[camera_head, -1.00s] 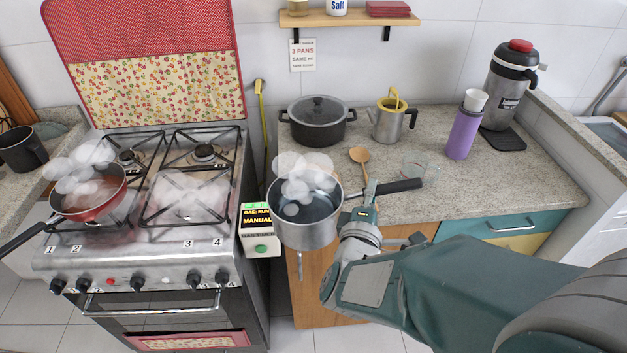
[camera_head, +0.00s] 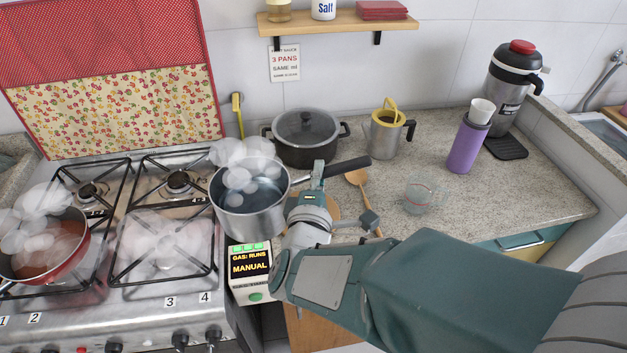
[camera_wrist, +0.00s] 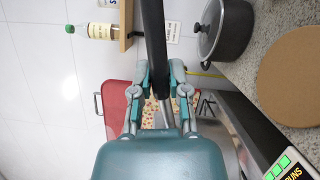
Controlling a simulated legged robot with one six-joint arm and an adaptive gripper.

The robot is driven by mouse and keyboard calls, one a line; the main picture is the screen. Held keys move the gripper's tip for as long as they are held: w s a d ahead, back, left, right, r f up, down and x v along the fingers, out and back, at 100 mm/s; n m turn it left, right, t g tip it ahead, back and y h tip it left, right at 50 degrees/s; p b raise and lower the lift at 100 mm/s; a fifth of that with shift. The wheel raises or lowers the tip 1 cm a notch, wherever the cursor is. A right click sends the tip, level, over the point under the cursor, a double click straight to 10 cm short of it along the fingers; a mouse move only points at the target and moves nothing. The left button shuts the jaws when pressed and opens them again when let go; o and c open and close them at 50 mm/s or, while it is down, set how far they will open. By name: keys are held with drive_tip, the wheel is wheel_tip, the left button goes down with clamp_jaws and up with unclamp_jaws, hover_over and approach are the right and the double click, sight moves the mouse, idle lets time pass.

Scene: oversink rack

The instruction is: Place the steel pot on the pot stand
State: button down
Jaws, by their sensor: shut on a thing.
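The steel pot (camera_head: 250,208) is held in the air between the stove and the counter, with pale steam puffs over it. My gripper (camera_head: 316,175) is shut on its black handle (camera_head: 345,168), to the right of the pot's body. In the wrist view the handle (camera_wrist: 153,35) runs between the fingers of my gripper (camera_wrist: 160,82); the pot's body is mostly hidden. A round cork mat, which looks like the pot stand (camera_wrist: 292,75), lies on the counter to the right in the wrist view. In the head view my arm covers most of it.
A dark lidded pot (camera_head: 305,138) stands behind the steel pot. A wooden spoon (camera_head: 360,182), a glass cup (camera_head: 424,195), a metal jug (camera_head: 388,135) and a purple bottle (camera_head: 468,143) stand or lie to the right. A red pan (camera_head: 45,250) steams on the stove. A gas panel (camera_head: 250,268) is below.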

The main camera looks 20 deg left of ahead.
drive_tip(key=w+d+f, duration=0.1)
drive_tip(key=w+f, duration=0.3)
drive_tip(key=w+d+f, duration=0.2)
drive_tip(key=w+f, duration=0.2)
drive_tip(key=w+d+f, duration=0.2)
drive_tip(key=w+f, duration=0.2)
drive_tip(key=w, duration=0.1)
drive_tip(key=shift+w+f, duration=0.1)
drive_tip(key=shift+f, duration=0.25)
drive_tip(key=c, duration=0.6)
unclamp_jaws()
drive_tip(key=shift+f, duration=0.1)
drive_tip(key=shift+c, duration=0.2)
drive_tip(key=shift+d, duration=0.3)
drive_tip(key=v, duration=1.2)
drive_tip(key=shift+a, duration=0.15)
drive_tip(key=w+d+r+m+g, duration=0.2)
drive_tip(key=d+r+m+g, duration=0.55)
drive_tip(key=d+m, duration=0.3)
drive_tip(key=s+d+r+m+g+h, duration=0.2)
drive_tip(key=s+d+r+m, duration=0.1)
drive_tip(key=s+d+m, duration=0.3)
drive_tip(key=s+d+r+m+g+h, duration=0.1)
drive_tip(key=s+d+r+m+g, duration=0.1)
drive_tip(key=s+d+m, duration=0.3)
drive_tip(key=s+d+g, duration=0.1)
drive_tip(key=s+d, duration=0.2)
drive_tip(key=s, duration=0.3)
drive_tip(key=shift+r+m+h, duration=0.35)
drive_tip(key=shift+r+h, duration=0.05)
